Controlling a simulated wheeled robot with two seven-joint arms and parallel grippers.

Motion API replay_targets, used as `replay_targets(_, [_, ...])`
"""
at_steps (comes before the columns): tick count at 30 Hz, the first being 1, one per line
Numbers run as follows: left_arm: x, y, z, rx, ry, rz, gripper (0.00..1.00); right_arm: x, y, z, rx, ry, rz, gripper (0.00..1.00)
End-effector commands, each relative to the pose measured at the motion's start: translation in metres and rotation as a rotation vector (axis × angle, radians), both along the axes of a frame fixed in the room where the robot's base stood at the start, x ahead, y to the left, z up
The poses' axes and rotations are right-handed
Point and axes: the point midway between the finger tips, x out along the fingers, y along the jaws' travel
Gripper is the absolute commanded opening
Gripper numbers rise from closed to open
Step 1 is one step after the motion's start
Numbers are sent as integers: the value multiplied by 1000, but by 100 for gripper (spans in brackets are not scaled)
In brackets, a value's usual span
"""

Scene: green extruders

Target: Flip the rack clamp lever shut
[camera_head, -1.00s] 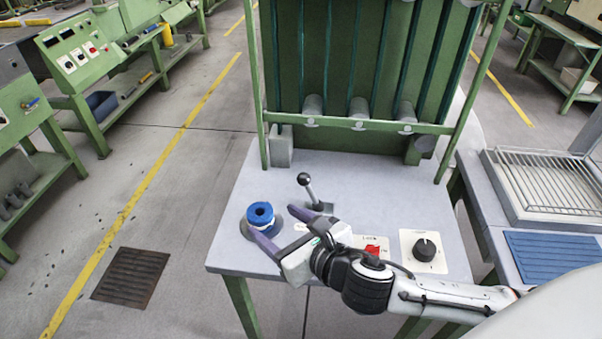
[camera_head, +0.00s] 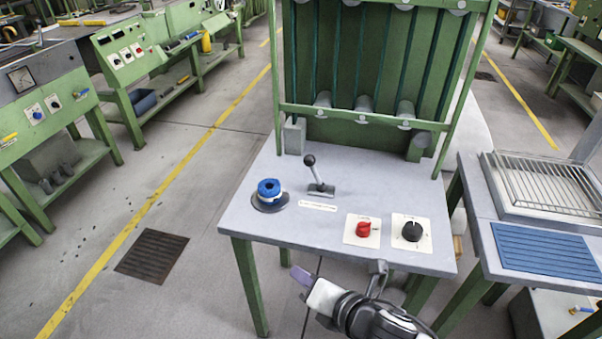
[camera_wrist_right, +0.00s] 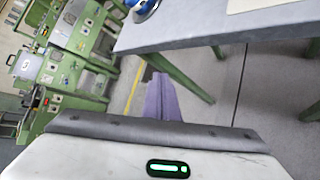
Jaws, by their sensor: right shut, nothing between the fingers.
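The rack clamp lever (camera_head: 314,173) has a black ball knob on a thin metal rod. It rises from a small grey base on the table, standing steeply and tilted slightly left. A white label strip (camera_head: 318,206) lies in front of it. My right gripper (camera_head: 301,276) is shut and empty, low in front of the table's front edge and well apart from the lever. Its purple fingers show together in the right wrist view (camera_wrist_right: 161,98), where the lever is out of sight. My left gripper is not in view.
The grey table (camera_head: 240,211) carries a blue ring-shaped part (camera_head: 269,188) left of the lever. A red knob (camera_head: 363,229) and black dial (camera_head: 413,231) sit at front right. The green rack (camera_head: 360,120) stands behind. A side table with a wire rack (camera_head: 550,185) is at right.

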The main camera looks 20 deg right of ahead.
Motion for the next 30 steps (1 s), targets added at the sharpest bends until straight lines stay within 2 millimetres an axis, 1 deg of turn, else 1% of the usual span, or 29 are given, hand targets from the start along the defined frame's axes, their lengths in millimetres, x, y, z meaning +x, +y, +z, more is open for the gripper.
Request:
replay_targets(1, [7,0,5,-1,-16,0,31,-6,1,-9,83,42,-48,0])
replay_targets(3, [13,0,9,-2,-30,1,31,-14,2,-21,208,98,-122,0])
replay_targets(5, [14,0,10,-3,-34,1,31,-22,3,-31,328,151,-198,0])
replay_targets(8, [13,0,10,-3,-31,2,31,-39,3,-53,566,258,-363,0])
replay_targets(11, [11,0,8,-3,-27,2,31,-64,0,-81,868,388,-601,0])
replay_targets(12, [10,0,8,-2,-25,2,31,-76,-2,-92,998,440,-713,0])
replay_targets(15, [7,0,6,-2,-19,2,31,-105,-9,-118,1287,536,-979,0])
replay_targets(18, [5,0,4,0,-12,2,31,-128,-16,-135,1500,588,-1193,0])
replay_targets(21, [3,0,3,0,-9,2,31,-144,-21,-146,1633,609,-1332,0])
replay_targets(24, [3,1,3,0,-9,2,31,-151,-24,-151,1701,616,-1402,0])
replay_targets(30, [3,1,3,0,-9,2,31,-152,-25,-152,1718,617,-1416,0])
